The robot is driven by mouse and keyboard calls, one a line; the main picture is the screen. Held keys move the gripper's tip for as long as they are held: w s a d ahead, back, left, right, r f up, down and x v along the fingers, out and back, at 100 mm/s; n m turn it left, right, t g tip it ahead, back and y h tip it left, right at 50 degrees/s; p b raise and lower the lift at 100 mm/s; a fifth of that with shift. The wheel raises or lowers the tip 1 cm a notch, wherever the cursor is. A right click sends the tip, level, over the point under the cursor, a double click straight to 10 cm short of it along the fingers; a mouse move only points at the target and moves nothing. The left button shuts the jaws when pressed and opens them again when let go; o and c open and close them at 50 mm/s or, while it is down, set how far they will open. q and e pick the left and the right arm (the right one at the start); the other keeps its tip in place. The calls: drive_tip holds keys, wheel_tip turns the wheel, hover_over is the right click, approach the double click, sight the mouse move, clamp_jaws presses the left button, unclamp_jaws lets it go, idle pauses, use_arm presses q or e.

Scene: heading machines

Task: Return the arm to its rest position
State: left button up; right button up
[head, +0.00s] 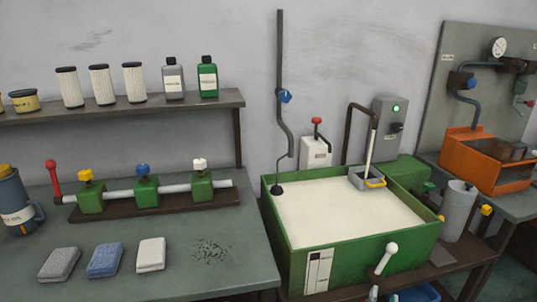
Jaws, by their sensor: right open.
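Only a small part of my right gripper (382,296) seems to show, as small grey tips at the bottom edge, below the white-knobbed lever of the green tank. It is open, with nothing seen between the tips. The rest of it and my right arm are cut off by the picture edge. My left gripper and left arm are not in view.
A green tank (350,258) of pale material stands right of centre, its white-knobbed lever (390,248) sticking out in front. The left bench carries a valve manifold (118,194) and folded cloths (104,260). An orange machine (470,160) stands at right.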

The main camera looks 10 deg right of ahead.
drive_tip(key=s+a+f+m+g+y, duration=0.2)
drive_tip(key=s+f+m+g, duration=0.15)
drive_tip(key=f, duration=0.75)
drive_tip(key=s+a+f+m+g+y, duration=0.1)
drive_tip(key=s+f+m+g+y, duration=0.3)
drive_tip(key=f, duration=0.6)
drive_tip(key=s+a+f+m+g, duration=0.1)
drive_tip(key=s+a+f+m, duration=0.1)
drive_tip(key=s+f, duration=0.65)
drive_tip(key=s+a+f+m+g+y, duration=0.1)
drive_tip(key=s+a+f+m+g, duration=0.2)
drive_tip(key=s+f+m, duration=0.4)
drive_tip(key=s+a+f+m+g+y, duration=0.2)
drive_tip(key=s+f+m, duration=0.5)
drive_tip(key=s, duration=1.1)
wheel_tip(320, 180, down, 4)
drive_tip(key=shift+s+a+r+m+g, duration=0.1)
drive_tip(key=shift+s+a+m+g, duration=0.4)
drive_tip(key=shift+a, duration=0.3)
drive_tip(key=shift+w, duration=0.15)
